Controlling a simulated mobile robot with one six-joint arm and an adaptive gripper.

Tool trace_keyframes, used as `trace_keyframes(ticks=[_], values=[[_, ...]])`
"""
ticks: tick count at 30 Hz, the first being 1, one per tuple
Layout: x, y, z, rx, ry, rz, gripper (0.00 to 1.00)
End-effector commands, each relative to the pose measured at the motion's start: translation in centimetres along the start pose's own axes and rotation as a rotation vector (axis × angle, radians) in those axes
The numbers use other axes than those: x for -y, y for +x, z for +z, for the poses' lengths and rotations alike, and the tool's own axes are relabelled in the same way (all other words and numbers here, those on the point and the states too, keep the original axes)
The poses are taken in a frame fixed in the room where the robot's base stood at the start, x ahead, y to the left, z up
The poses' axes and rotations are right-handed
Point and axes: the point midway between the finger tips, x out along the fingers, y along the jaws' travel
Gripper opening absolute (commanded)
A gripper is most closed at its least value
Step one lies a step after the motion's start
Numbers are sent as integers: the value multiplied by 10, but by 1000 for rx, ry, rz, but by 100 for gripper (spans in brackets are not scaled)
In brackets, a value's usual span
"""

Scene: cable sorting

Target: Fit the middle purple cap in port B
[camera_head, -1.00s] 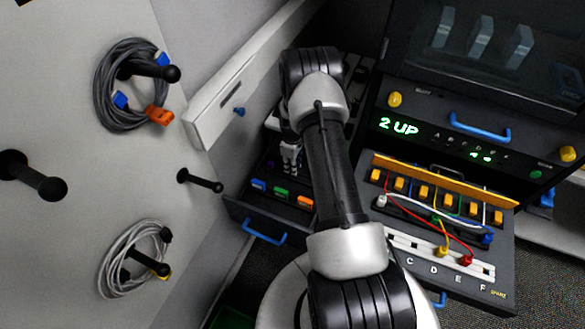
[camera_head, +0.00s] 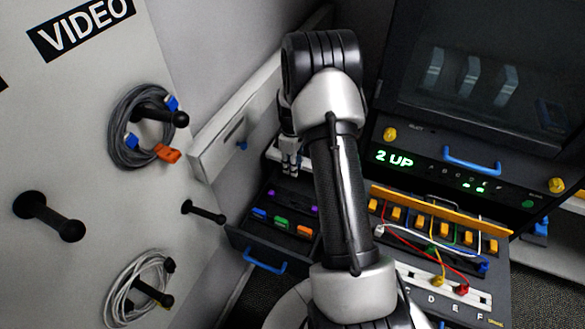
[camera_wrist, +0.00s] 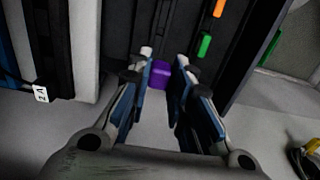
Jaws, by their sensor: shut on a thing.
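My gripper (camera_head: 290,160) is above the open drawer (camera_head: 240,238) in the head view. In the wrist view my gripper (camera_wrist: 169,72) is shut on a purple cap (camera_wrist: 160,76), held between its two fingertips. Two other purple caps, one at left (camera_head: 271,193) and one at right (camera_head: 314,210), sit in the drawer's back row, with a gap between them. The port panel (camera_head: 488,299) stands to the right, with letters D, E and F readable. Port B is hidden behind my arm.
Blue (camera_head: 259,213), green (camera_head: 281,222) and orange (camera_head: 304,231) caps sit in the drawer's front row. Red, yellow and white cables cross the panel below an orange bar (camera_head: 440,212). Coiled cables (camera_head: 128,125) hang on wall pegs at the left.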

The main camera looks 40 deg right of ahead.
Motion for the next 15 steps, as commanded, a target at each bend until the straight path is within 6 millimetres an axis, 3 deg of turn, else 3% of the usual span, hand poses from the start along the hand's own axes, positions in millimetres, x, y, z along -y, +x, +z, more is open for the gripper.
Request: trace_keyframes(ticks=[15], values=[[0, -28, 0, 0, 0, 0, 7]])
